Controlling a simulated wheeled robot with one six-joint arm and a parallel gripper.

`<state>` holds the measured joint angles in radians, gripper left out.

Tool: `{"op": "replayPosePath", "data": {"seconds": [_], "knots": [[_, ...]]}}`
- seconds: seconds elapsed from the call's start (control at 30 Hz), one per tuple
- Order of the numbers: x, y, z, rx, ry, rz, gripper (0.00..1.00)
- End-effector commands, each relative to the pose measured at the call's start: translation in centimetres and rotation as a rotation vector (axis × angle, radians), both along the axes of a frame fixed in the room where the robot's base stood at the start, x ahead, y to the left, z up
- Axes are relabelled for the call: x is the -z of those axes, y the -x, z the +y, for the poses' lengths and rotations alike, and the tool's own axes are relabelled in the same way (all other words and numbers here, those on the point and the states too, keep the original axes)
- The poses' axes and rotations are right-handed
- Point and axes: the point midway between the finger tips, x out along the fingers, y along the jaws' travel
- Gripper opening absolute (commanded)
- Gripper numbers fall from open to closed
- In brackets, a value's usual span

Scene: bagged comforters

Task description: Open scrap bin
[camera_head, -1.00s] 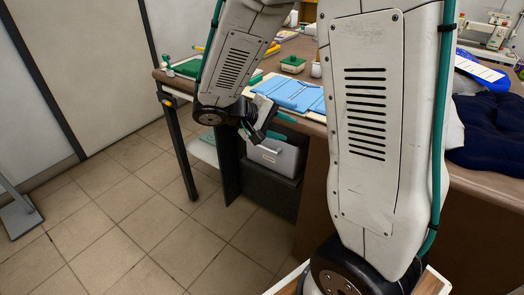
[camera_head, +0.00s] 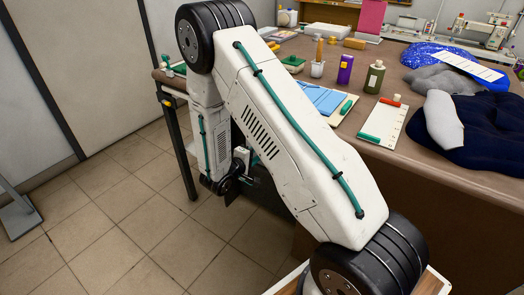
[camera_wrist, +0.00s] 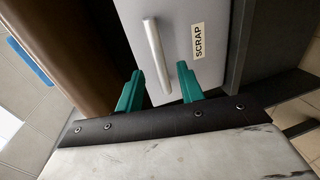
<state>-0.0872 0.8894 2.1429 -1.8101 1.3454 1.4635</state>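The scrap bin (camera_wrist: 185,30) is a grey box front with a "SCRAP" label (camera_wrist: 198,41) and a pale bar handle (camera_wrist: 157,55) in the wrist view. It looks closed, set under the table in a dark frame. My gripper (camera_wrist: 159,75) is open, with its two teal fingers apart and empty, facing the bin front. The handle's near end appears between the fingers; I cannot tell how far off it is in depth. In the head view my arm hides the bin and most of the gripper.
A table leg (camera_head: 180,150) stands left of my arm.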

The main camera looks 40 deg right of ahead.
Motion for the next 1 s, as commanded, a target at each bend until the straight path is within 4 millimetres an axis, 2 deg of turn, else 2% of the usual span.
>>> {"op": "replayPosePath", "data": {"seconds": [0.1,0.23,0.57,0.6,0.73,1.0], "knots": [[0.4,-0.5,-1.8,0.004,0.0,0.0,0.38],[0.6,-1.0,-3.0,0.003,0.0,0.001,0.38],[0.7,-1.3,-3.5,0.0,0.0,0.001,0.38],[0.7,-1.3,-3.5,0.0,0.0,0.001,0.35],[0.7,-1.2,-3.5,0.0,0.0,0.001,0.0],[0.8,-1.3,-2.8,-0.006,0.01,-0.002,0.0]]}}
